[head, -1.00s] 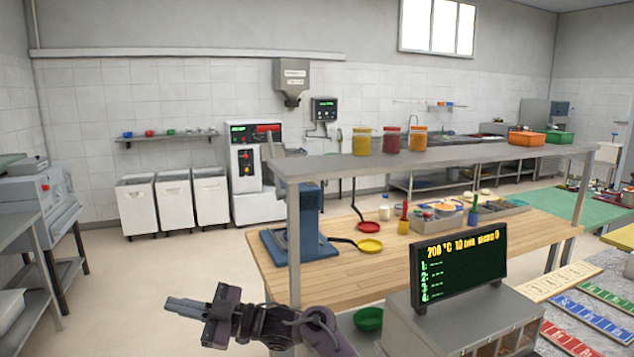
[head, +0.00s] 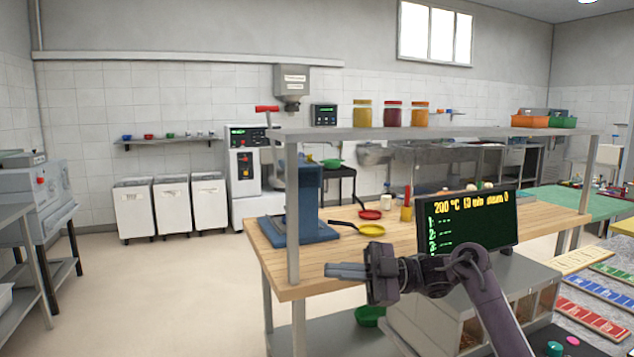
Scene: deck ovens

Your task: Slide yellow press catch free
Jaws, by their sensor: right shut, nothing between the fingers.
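A blue-grey press-like stand (head: 304,200) with a flat base is on the left end of the wooden table (head: 300,270), partly behind a shelf post. I cannot make out a yellow catch on it. A yellow round pan-like thing (head: 371,230) with a dark handle lies just right of the stand. My right gripper (head: 330,271) is shut and empty, with its fingers pointing left. It shows in front of the table's front edge, below the yellow pan, and appears apart from everything. My left gripper is not in view.
A grey shelf (head: 470,132) with jars spans above the table. A black display (head: 468,222) stands on a grey cabinet behind my right arm. A red pan (head: 370,214) lies farther back. The floor (head: 150,290) on the left is clear.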

